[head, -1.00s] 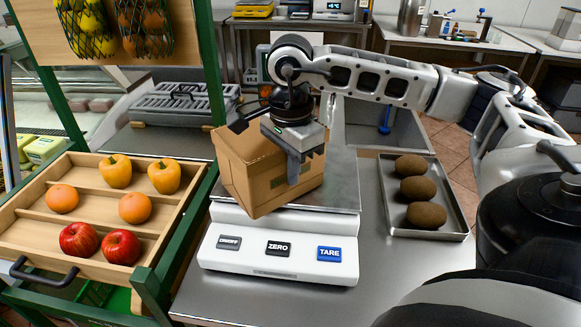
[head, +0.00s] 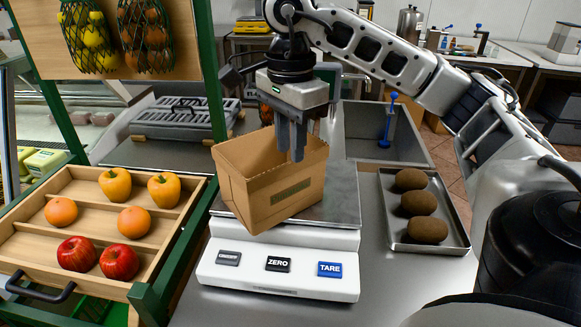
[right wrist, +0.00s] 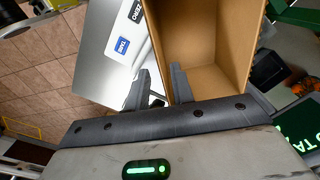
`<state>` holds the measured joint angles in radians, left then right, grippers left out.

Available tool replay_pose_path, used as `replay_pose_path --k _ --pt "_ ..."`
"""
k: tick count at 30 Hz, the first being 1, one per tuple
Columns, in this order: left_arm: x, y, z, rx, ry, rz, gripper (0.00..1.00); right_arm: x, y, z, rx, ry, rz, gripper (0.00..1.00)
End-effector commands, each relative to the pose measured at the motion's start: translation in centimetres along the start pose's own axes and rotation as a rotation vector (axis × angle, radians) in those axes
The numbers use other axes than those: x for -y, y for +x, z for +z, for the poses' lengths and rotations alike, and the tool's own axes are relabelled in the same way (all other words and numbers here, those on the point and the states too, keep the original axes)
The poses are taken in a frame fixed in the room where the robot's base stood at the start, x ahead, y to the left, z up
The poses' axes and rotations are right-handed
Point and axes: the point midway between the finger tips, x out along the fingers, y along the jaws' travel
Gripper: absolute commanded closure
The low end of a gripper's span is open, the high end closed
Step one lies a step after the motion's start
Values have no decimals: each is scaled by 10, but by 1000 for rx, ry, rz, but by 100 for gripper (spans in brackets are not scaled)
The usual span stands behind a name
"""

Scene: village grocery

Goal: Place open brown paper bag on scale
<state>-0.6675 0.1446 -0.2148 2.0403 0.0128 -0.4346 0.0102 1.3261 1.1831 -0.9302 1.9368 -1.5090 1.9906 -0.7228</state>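The open brown paper bag (head: 290,190), a box-like carton with its mouth up, is at the scale (head: 340,285), over the metal plate. Its near corner reaches the plate's front edge; I cannot tell whether its whole base rests flat. My right gripper (head: 291,157) points down at the bag's near rim. In the right wrist view the bag (right wrist: 205,45) shows its empty inside. One finger is inside its wall and the other outside, with a narrow gap between the fingers (right wrist: 160,75), so the gripper looks slightly open around the wall. My left gripper is not in view.
A tray (head: 455,243) with several brown round items stands right of the scale. A wooden crate (head: 95,285) with peppers, oranges and apples is at the left, beside a green post (head: 212,70). A sink (head: 385,140) lies behind.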

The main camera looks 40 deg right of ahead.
Motion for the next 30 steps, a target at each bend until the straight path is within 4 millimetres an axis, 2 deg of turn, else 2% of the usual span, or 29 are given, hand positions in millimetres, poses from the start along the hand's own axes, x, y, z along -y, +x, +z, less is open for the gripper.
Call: replay_pose_path --k 3,7,12,30 --pt "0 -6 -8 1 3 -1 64 0 -24 0 0 0 -2 76" --pt "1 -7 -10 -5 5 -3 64 0 -32 0 0 1 -2 76" --pt "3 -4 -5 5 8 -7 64 0 -33 0 0 0 1 76" --pt "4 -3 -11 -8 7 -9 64 0 -32 0 0 0 0 76"
